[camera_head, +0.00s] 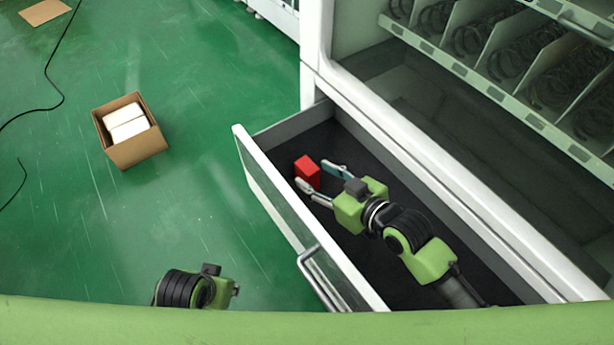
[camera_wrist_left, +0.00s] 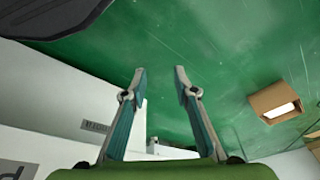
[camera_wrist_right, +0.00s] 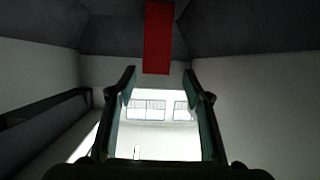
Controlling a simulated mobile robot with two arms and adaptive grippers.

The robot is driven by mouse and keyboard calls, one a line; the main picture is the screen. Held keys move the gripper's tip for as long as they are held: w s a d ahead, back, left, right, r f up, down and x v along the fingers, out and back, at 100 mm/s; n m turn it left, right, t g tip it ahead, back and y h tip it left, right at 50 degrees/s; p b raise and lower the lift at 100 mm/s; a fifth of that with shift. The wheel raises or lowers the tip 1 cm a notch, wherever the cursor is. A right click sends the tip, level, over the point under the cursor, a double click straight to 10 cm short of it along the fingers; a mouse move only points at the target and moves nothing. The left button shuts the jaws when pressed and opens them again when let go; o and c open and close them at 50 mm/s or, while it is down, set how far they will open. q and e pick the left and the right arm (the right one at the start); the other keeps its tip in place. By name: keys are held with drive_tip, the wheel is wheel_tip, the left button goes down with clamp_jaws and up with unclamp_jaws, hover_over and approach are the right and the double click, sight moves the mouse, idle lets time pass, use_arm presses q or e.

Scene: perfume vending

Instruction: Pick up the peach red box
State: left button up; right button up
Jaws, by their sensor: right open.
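The peach red box (camera_head: 307,171) lies in the open drawer of the vending machine, near the drawer's far left end. My right gripper (camera_head: 318,178) is inside the drawer, open, with its fingers pointing at the box. The box is at the fingertips; I cannot tell whether they touch it. In the right wrist view the red box (camera_wrist_right: 158,38) shows above and between the two open fingertips (camera_wrist_right: 158,80). My left gripper is hidden in the head view, where only part of my left arm shows. In the left wrist view it (camera_wrist_left: 160,82) is open and empty.
The drawer's white front panel (camera_head: 262,190) with a metal handle (camera_head: 322,278) stands left of my right arm. The vending machine (camera_head: 380,105) rises behind it, with spiral shelves (camera_head: 475,35). An open cardboard box (camera_head: 137,150) with white contents stands on the green floor.

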sight(313, 171)
drive_tip(key=b+x, duration=0.2)
drive_tip(key=shift+w+f+b, duration=0.1)
drive_tip(key=shift+w+b, duration=0.3)
drive_tip(key=shift+w+a+f+b, duration=0.1)
drive_tip(key=shift+w+b, duration=0.2)
drive_tip(key=shift+b, duration=0.05)
drive_tip(key=shift+b+x, duration=0.6)
drive_tip(key=shift+x, duration=0.15)
drive_tip(key=shift+w+a, duration=0.1)
drive_tip(key=shift+a, duration=0.05)
use_arm(q)
wheel_tip(313, 171, up, 7)
drive_tip(key=w+t, duration=0.2)
drive_tip(key=shift+d+f, duration=0.15)
drive_tip(key=shift+d, duration=0.2)
use_arm(e)
drive_tip(key=c, duration=1.2)
